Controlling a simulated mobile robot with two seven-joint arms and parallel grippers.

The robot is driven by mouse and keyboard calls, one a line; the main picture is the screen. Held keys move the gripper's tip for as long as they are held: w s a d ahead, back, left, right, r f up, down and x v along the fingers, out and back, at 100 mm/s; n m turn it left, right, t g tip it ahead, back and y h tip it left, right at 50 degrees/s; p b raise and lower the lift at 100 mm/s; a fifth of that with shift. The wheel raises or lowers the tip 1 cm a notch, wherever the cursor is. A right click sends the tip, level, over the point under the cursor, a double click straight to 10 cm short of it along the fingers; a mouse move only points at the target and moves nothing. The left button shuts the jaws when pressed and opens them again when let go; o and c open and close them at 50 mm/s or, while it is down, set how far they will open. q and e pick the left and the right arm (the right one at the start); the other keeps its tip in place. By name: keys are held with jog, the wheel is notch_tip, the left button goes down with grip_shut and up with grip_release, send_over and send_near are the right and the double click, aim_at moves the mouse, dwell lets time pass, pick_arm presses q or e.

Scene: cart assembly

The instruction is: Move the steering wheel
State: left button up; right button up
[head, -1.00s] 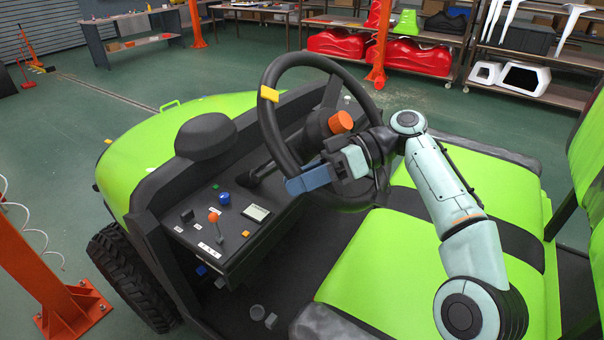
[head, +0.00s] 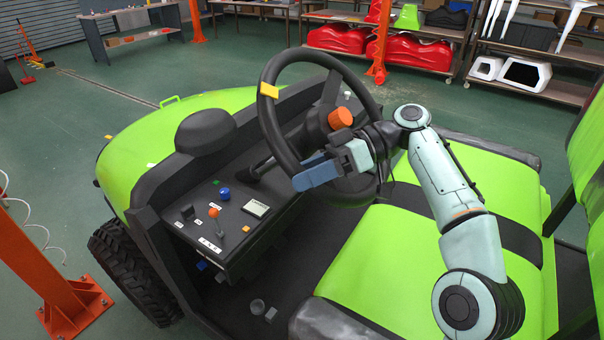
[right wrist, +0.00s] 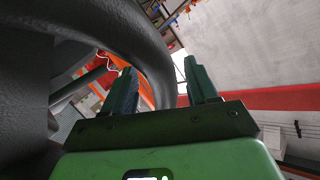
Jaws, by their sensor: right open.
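The steering wheel (head: 268,122) is dark, with a yellow mark (head: 269,90) on its upper left rim and an orange knob (head: 340,118) near its hub. It is mounted on the green cart's dashboard. My right gripper (head: 312,168) is at the lower part of the wheel, its blue-looking fingers pointing left. In the right wrist view, the open fingers (right wrist: 160,82) show the dark rim (right wrist: 135,35) curving past and between them; I cannot tell whether they touch it. The hand and forearm hide part of the lower right rim. My left gripper is not in view.
The dashboard (head: 235,240) with buttons and a small lever lies left of and below the wheel. The green seat (head: 375,260) is beneath my right arm. An orange post (head: 60,280) stands at the left, with shelves (head: 440,40) at the back.

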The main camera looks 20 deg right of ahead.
jog(key=p+v, duration=0.6)
jog(key=v, duration=0.5)
jog(key=shift+p, duration=0.35)
